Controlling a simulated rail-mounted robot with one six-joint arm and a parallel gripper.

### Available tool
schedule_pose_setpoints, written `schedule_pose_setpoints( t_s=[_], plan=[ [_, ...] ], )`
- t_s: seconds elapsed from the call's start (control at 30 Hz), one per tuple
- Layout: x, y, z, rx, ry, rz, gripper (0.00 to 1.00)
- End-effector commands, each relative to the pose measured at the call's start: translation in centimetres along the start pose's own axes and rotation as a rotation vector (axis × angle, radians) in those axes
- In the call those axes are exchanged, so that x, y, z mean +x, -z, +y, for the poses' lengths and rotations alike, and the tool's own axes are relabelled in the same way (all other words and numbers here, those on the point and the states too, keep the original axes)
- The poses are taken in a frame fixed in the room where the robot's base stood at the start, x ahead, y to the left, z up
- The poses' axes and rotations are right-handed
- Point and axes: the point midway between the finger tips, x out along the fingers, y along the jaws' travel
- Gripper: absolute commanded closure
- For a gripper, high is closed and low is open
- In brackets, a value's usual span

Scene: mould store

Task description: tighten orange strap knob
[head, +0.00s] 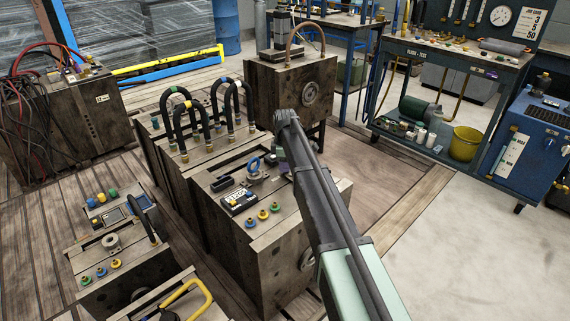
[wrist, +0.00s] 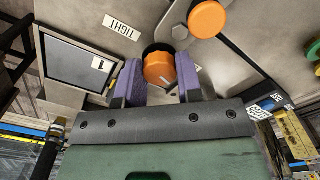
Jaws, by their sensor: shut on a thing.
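In the wrist view an orange knob (wrist: 157,70) with a dark rim sits on the grey-brown mould face. My gripper (wrist: 159,62) has its two purple fingers closed on this knob, one on each side. In the head view my arm reaches over the middle mould block (head: 265,235), and the knob is hidden from that side.
Black hose loops (head: 205,110) rise from the mould block behind. Coloured fittings (head: 263,214) stand near its front edge. Another mould block (head: 120,255) is at the lower left. A workbench (head: 450,62) and a blue cabinet (head: 525,140) stand at the right, with bare floor in front.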

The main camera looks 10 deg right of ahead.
Motion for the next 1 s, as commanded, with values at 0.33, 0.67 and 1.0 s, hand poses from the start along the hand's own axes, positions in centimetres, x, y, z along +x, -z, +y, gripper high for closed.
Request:
schedule_pose_setpoints(
  t_s=[0.33, 0.67, 1.0],
  plan=[
    [0.01, 0.0, -0.02, 0.326, 0.0, 0.0, 0.9],
    [0.01, 0.0, -0.02, 0.639, 0.0, 0.0, 0.9],
    [0.01, 0.0, -0.03, 0.962, 0.001, 0.0, 0.9]
  ],
)
